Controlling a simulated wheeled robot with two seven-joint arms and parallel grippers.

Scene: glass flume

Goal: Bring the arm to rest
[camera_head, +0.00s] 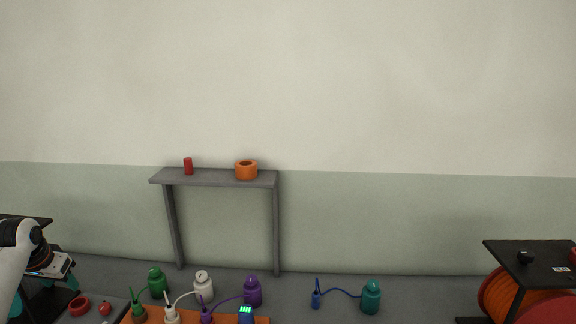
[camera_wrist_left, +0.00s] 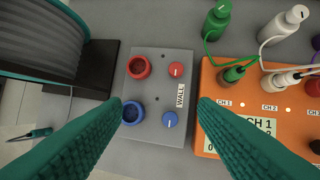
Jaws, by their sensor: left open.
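My left gripper (camera_head: 46,296) shows at the lower left of the head view, at the end of my white arm. In the left wrist view its two teal fingers (camera_wrist_left: 158,108) are wide apart with nothing between them. Beneath them is a grey panel (camera_wrist_left: 160,150) with a red ring (camera_wrist_left: 138,67), a blue ring (camera_wrist_left: 133,112), a red knob (camera_wrist_left: 177,69) and a blue knob (camera_wrist_left: 171,119). The fingers appear above this panel; the exact height cannot be told. My right gripper is not in view.
An orange channel box (camera_wrist_left: 230,75) with bottles and tubes stands right of the panel. A dark reel (camera_wrist_left: 45,40) is to its left. A grey shelf (camera_head: 213,178) stands behind, holding a red cylinder (camera_head: 188,166) and an orange ring (camera_head: 246,170). An orange reel (camera_head: 500,295) is at right.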

